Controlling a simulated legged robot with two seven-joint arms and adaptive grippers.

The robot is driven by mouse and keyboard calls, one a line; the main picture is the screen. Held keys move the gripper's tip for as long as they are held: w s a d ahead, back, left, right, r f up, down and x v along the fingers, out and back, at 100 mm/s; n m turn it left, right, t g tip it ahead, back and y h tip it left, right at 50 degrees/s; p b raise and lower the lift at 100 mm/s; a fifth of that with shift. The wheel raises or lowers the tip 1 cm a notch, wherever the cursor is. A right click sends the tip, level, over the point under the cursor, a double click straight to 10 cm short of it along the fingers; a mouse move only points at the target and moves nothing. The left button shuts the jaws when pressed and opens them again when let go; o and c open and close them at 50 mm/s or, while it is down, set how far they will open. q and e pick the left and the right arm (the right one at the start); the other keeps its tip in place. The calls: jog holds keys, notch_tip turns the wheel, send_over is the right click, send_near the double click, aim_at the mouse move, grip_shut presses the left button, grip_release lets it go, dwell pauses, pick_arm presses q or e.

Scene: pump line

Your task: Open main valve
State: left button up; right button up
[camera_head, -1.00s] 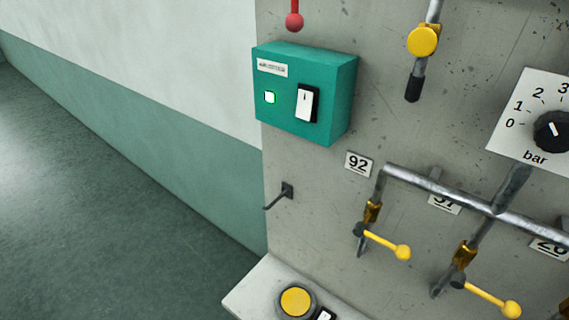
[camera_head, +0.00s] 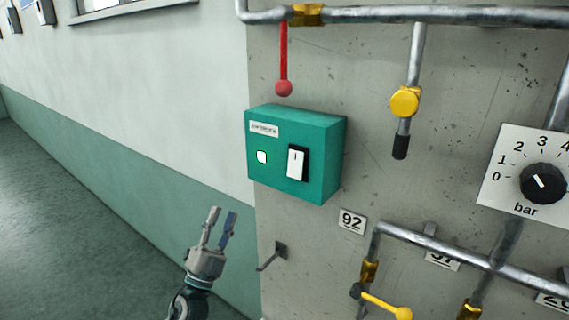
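A red lever (camera_head: 284,62) with a ball end hangs straight down from a brass valve body (camera_head: 307,14) on the upper grey pipe (camera_head: 420,14). No label marks it as the main valve. My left gripper (camera_head: 222,213) is at the lower left of the view, pointing up. Its two fingers are apart with nothing between them. It is below and left of the red lever, clear of it and of the wall fittings. My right gripper is not in view.
A teal switch box (camera_head: 325,160) juts out below the red lever. A small hook (camera_head: 280,250) sits beneath it. Right are a yellow-disc fitting (camera_head: 405,102), a bar dial (camera_head: 543,183) and a lower pipe with a yellow lever (camera_head: 388,305). The left floor is clear.

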pick_arm(q)
jog(key=s+d+r+m+g+h, duration=0.35)
jog(key=r+m+g+h, duration=0.4)
jog(key=m, duration=0.25)
jog(key=s+d+r+m+g+h, duration=0.35)
jog(key=r+m+g+h, duration=0.35)
jog(key=m, duration=0.3)
jog(key=m+t+y, duration=0.3)
jog(key=m+y, duration=0.4)
jog(key=y, duration=0.6)
send_near(281, 74)
jog(key=shift+g, duration=0.25)
jog(key=p+x, duration=0.4)
jog(key=x, duration=0.6)
jog(key=shift+w+d+r, duration=0.15)
jog(key=shift+w+d, duration=0.05)
jog(key=shift+w, duration=0.15)
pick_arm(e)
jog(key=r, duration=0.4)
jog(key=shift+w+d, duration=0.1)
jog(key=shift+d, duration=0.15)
pick_arm(q)
grip_shut()
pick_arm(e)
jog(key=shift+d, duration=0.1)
